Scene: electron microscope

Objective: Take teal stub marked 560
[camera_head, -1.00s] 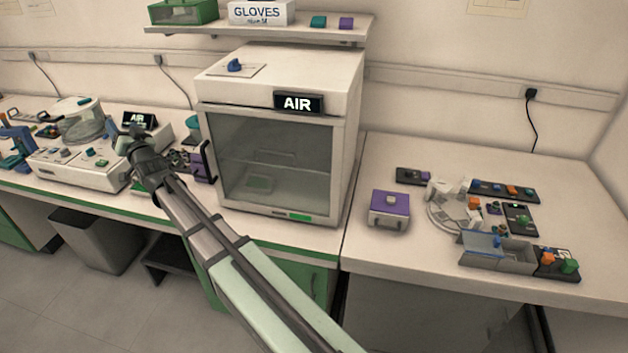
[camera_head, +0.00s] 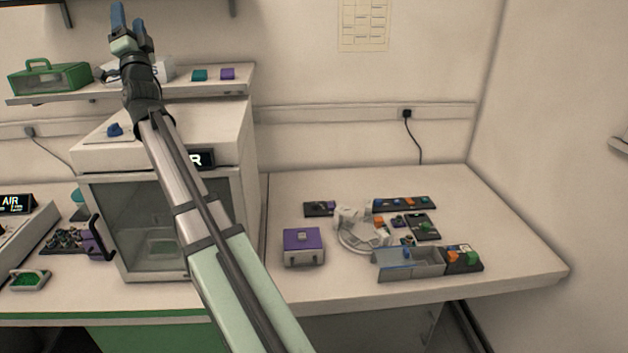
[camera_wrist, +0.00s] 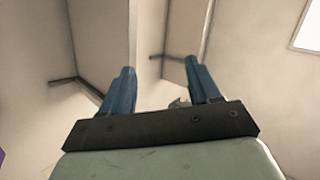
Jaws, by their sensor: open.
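My gripper (camera_head: 130,18) is raised at the upper left of the head view, in front of the wall above the shelf. Its two blue fingers are apart with nothing between them; the wrist view also shows the open fingers (camera_wrist: 158,88). No stub marked 560 can be made out. Several small coloured pieces lie on the right bench, among them a dark strip of pieces (camera_head: 404,203) and another dark holder (camera_head: 422,227). Their markings are too small to read. A teal block (camera_head: 199,75) sits on the shelf, with no readable number.
A white cabinet (camera_head: 225,135) stands left of the right bench (camera_head: 330,187). On the bench are a purple-topped box (camera_head: 303,240), a white round device (camera_head: 352,226) and a grey open tray (camera_head: 427,262). A green case (camera_head: 50,78) sits on the shelf. The bench's right end is clear.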

